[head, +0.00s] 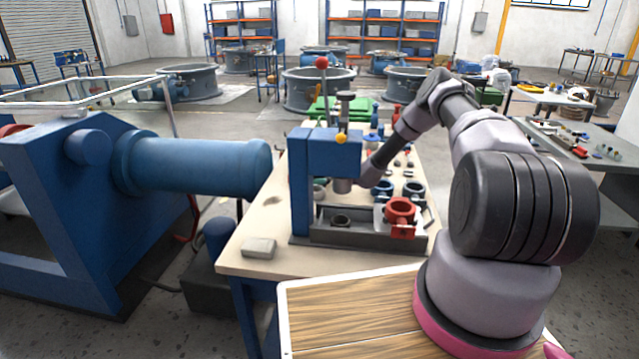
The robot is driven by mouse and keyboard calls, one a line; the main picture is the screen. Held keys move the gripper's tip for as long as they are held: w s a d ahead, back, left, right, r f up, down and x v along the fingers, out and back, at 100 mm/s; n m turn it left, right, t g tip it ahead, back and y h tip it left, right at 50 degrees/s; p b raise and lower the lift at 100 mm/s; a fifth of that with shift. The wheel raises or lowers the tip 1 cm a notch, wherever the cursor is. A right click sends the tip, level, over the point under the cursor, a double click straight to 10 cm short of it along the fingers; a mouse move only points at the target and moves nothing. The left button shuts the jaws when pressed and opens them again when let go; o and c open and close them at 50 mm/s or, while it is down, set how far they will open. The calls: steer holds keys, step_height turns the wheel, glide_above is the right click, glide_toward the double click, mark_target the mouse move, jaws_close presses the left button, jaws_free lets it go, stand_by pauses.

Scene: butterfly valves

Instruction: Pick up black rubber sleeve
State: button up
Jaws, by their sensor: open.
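A small dark ring (341,221) sits in the grey base of the blue press; it may be the black rubber sleeve, but it is too small to be sure. My arm reaches from the right over the bench and slopes down to the press's right side. My gripper (367,176) is at its end, close to the press head, above and behind the dark ring. Its fingers are mostly hidden and I see nothing held. It is apart from the dark ring.
The blue press (301,185) stands on the pale workbench (262,228). A red ring-shaped part (400,209) sits at the right of its base. Blue rings (413,188) and small parts lie behind. A beige block (259,248) lies at front left. A big blue machine (60,210) stands left.

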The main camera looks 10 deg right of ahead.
steer(key=shift+c, duration=0.3)
steer(key=c, duration=1)
steer(key=shift+c, duration=0.3)
